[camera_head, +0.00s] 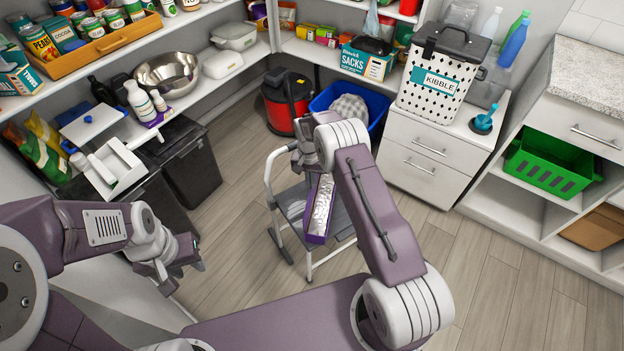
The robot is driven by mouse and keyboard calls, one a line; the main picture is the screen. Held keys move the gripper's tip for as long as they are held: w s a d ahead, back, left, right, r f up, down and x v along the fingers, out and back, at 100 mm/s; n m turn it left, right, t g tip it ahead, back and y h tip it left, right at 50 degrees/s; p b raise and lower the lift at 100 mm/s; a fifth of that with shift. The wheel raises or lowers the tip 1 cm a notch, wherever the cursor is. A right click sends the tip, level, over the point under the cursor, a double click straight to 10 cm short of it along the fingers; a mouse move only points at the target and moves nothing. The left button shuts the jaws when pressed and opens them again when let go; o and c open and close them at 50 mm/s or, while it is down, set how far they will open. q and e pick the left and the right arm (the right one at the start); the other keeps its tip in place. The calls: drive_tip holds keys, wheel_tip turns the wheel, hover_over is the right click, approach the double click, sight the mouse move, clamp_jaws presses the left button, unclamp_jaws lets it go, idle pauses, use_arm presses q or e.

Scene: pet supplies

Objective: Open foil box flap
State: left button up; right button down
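The foil box (318,226) is long and purple, with silver foil (322,203) showing along its upper face. It appears over the grey step stool; I cannot tell whether it rests on it. Its far end is close to my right gripper (305,164), and the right wrist covers part of that area. Whether the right fingers are open or touch the box is not clear. I cannot make out the flap separately. My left gripper (181,277) is at lower left, apart from the box, with its fingers spread and nothing between them.
The step stool (290,212) stands on open wood floor (480,275). Behind it are a red and black canister (285,105) and a blue bin (375,105). White drawers (420,165) stand to the right, dark bins (190,165) to the left.

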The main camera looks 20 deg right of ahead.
use_arm(q)
drive_tip(key=shift+w+a, duration=0.15)
drive_tip(key=shift+a, duration=0.15)
use_arm(e)
drive_tip(key=shift+a+f+h, duration=0.15)
drive_tip(key=shift+a+h, duration=0.1)
drive_tip(key=shift+h, duration=0.05)
drive_tip(key=shift+w, duration=0.1)
drive_tip(key=c, duration=1.6)
unclamp_jaws()
drive_tip(key=shift+c, duration=0.2)
use_arm(q)
drive_tip(key=shift+r+p, duration=0.6)
drive_tip(key=shift+p, duration=0.05)
use_arm(e)
wheel_tip(320, 180, up, 9)
drive_tip(key=shift+w+a, duration=0.25)
drive_tip(key=shift+a, duration=0.2)
